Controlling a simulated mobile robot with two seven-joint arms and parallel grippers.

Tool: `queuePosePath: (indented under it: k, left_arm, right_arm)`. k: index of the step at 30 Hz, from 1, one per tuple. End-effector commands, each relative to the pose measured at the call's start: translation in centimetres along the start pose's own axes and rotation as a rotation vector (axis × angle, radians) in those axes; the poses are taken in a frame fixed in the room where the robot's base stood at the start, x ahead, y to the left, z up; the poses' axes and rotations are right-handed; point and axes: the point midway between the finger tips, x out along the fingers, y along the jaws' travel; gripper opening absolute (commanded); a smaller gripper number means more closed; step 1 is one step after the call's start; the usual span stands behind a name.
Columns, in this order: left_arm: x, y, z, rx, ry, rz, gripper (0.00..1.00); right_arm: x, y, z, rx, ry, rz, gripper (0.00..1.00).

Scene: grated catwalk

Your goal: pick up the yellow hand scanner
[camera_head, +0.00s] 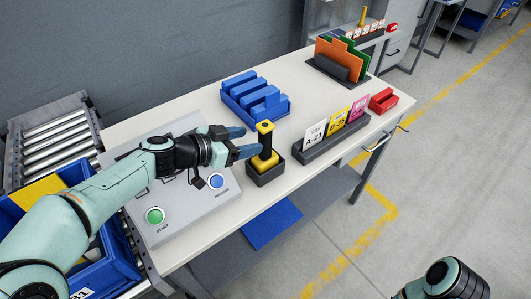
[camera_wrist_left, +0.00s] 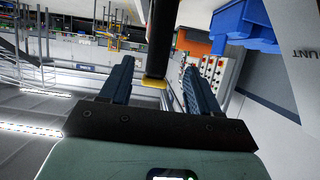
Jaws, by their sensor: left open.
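The yellow hand scanner (camera_head: 265,131) stands upright in a small dark holder (camera_head: 266,178) on the workbench, with its black grip in the middle and yellow at top and bottom. My left gripper (camera_head: 246,141) is open, its two blue fingers pointing at the scanner's grip from the left. In the left wrist view, the scanner's dark grip (camera_wrist_left: 159,42) shows beyond and between the fingertips of my left gripper (camera_wrist_left: 158,72). I cannot tell whether either finger touches it. Of my right arm only a part shows at the bottom right; its gripper is out of view.
A control panel (camera_head: 190,205) with green and blue buttons lies under my left arm. A blue bin (camera_head: 284,108) stands behind the scanner, and a dark card rack (camera_head: 318,150) stands right of it. A red box (camera_head: 383,101) is farther right. The bench front edge is close.

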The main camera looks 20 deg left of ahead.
Motion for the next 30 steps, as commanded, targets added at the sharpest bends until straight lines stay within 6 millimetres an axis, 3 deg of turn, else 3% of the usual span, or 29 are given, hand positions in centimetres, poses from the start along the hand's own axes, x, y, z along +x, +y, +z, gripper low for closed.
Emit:
queuePosePath:
  k: [8,16,26,30]
  left_arm:
    - [2.3,0.1,0.0,-0.003,0.0,0.001,0.62]
    - [6.1,0.3,0.1,-0.003,0.0,0.002,0.62]
    - [6.8,0.3,0.2,0.0,0.0,-0.001,0.62]
    - [6.8,0.3,0.2,0.0,0.0,-0.001,0.16]
  right_arm:
    - [-0.4,-0.1,0.2,0.001,-0.005,0.001,0.92]
    - [-1.4,-0.3,0.5,0.001,-0.013,0.003,0.92]
    - [-1.5,-0.4,0.4,0.001,-0.012,0.003,0.92]
    - [-1.5,-0.4,0.4,0.001,-0.012,0.003,0.92]
